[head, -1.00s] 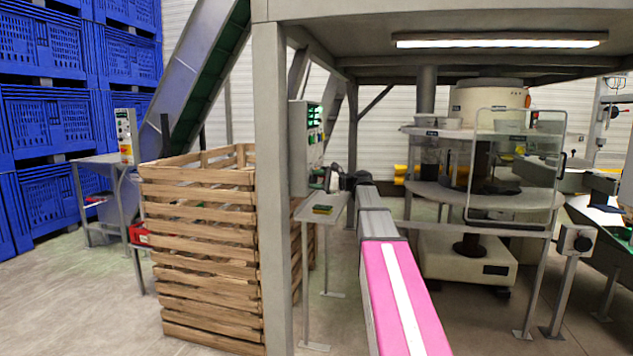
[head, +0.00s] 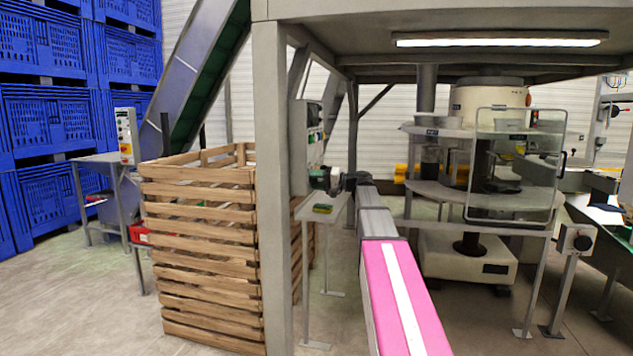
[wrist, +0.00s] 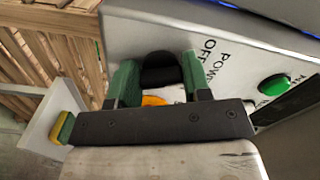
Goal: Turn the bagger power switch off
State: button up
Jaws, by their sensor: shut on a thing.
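The bagger power switch is a dark rounded knob (wrist: 160,72) on a grey control box (wrist: 215,25) in the wrist view. The lettering "POWER" and "OFF" is printed beside it. My gripper (wrist: 158,78) has its two green fingers on either side of the knob, shut on it. An orange part (wrist: 153,100) shows below the knob, partly hidden by the gripper body. In the head view my gripper (head: 322,179) is at the lower part of the control box (head: 300,150), behind the post; the knob is too small to make out there.
A green button (wrist: 273,85) sits right of the lettering. A small shelf with a green-yellow sponge (head: 322,209) stands below my gripper. A grey post (head: 272,200) and a wooden crate (head: 200,240) are on the left. A clear guard panel (head: 515,165) is on the right.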

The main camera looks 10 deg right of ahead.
jog(key=shift+f+n, duration=0.1)
jog(key=shift+n, duration=2.1)
jog(key=o, duration=0.9)
jog(key=v, duration=1)
jog(key=shift+s+d, duration=0.15)
jog(key=shift+d, duration=0.25)
